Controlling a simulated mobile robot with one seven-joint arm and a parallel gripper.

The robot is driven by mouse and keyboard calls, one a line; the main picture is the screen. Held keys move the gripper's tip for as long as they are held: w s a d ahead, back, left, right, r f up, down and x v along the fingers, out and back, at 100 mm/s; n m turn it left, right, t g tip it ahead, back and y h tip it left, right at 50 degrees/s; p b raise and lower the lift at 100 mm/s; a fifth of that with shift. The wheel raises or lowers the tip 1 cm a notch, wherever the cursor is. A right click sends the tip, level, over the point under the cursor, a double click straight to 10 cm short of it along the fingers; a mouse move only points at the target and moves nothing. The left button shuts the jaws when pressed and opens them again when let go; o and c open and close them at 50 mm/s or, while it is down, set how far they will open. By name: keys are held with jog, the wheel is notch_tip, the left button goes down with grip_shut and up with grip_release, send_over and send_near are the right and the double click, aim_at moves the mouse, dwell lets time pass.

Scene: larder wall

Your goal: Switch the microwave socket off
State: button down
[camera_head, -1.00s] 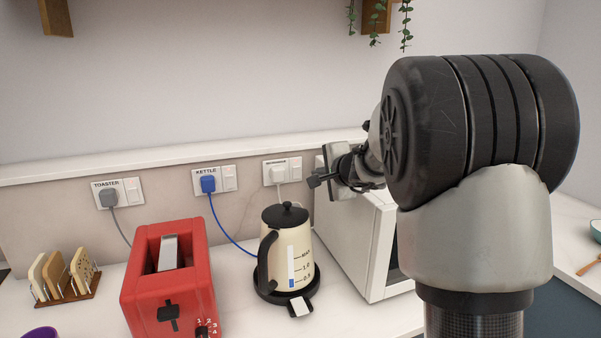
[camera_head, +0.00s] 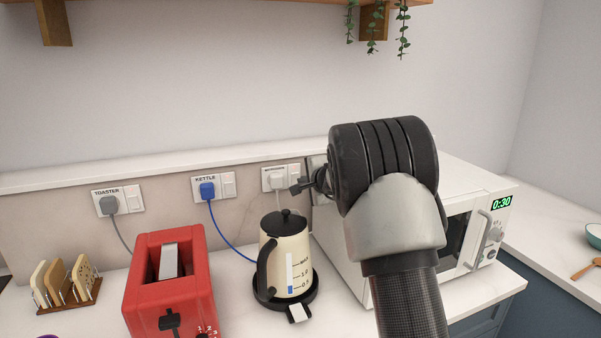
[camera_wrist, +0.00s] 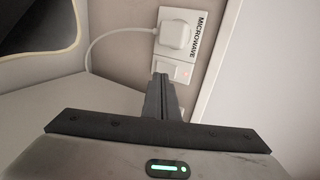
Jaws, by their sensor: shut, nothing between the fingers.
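The microwave socket (camera_head: 274,180) is on the wall at the right of the row, behind the kettle. In the wrist view the white plate labelled MICROWAVE (camera_wrist: 199,38) holds a white plug (camera_wrist: 176,35) with a white cable. In the head view my gripper (camera_head: 295,190) is just in front of the socket. The microwave (camera_head: 481,188) shows a green 0:30.
A cream kettle (camera_head: 287,250) stands just below my gripper. A red toaster (camera_head: 190,280) and a toast rack (camera_head: 64,282) stand further left. The kettle socket (camera_head: 228,184) and toaster socket (camera_head: 132,199) are left along the wall. A wooden shelf with hanging plants is above.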

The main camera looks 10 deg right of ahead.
aim_at(296, 174)
jog(key=shift+w+a+r+p, duration=0.2)
jog(key=shift+w+p, duration=0.1)
jog(key=shift+w, duration=0.4)
jog(key=shift+w+a+r+p, duration=0.15)
jog(key=shift+w+p, duration=0.15)
jog(key=shift+w, duration=0.4)
jog(key=shift+d, duration=0.1)
jog(key=shift+w, duration=0.25)
jog(key=shift+r, duration=0.2)
jog(key=shift+r+p, duration=0.35)
jog(key=shift+r, duration=0.4)
